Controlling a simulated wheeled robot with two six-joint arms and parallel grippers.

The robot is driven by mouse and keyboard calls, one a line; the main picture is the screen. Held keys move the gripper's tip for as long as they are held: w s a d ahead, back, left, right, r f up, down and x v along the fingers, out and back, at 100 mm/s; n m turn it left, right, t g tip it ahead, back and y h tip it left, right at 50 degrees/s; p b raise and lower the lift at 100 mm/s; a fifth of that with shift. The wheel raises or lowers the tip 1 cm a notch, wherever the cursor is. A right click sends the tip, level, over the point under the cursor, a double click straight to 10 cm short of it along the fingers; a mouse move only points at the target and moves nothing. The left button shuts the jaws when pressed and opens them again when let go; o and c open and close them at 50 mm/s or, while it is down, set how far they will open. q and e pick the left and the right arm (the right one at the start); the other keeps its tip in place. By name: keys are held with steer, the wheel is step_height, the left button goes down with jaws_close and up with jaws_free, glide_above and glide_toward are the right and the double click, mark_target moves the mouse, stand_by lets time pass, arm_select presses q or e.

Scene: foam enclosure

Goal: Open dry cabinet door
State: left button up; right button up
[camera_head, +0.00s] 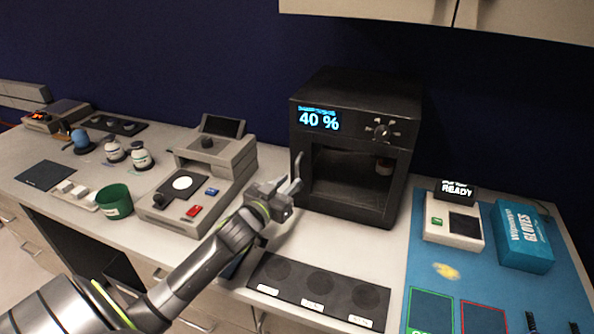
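The dry cabinet (345,205) is a black box at the back of the counter, with a lit display (319,120) reading 40 % and a knob (381,130) on its upper front. Below these its front shows a dark, window-like area, with a small container (384,166) visible inside at the right. I cannot tell whether this is clear glass or an opening. My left gripper (284,188) is at the cabinet's lower left front edge, with a thin grey piece pointing up there. Whether it touches the cabinet or grips anything is unclear. My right gripper is out of view.
A grey instrument (205,170) stands left of my gripper, with a green cup (115,201) beside it. A black tray with round recesses (318,287) lies in front of the cabinet. To the right are a READY device (453,226) and a blue glove box (523,236).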

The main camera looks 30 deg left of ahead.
mark_target(296, 175)
arm_select(q)
steer(key=shift+w+a+p, duration=0.1)
steer(key=shift+w+p, duration=0.3)
steer(key=shift+w, duration=2.05)
jaws_close()
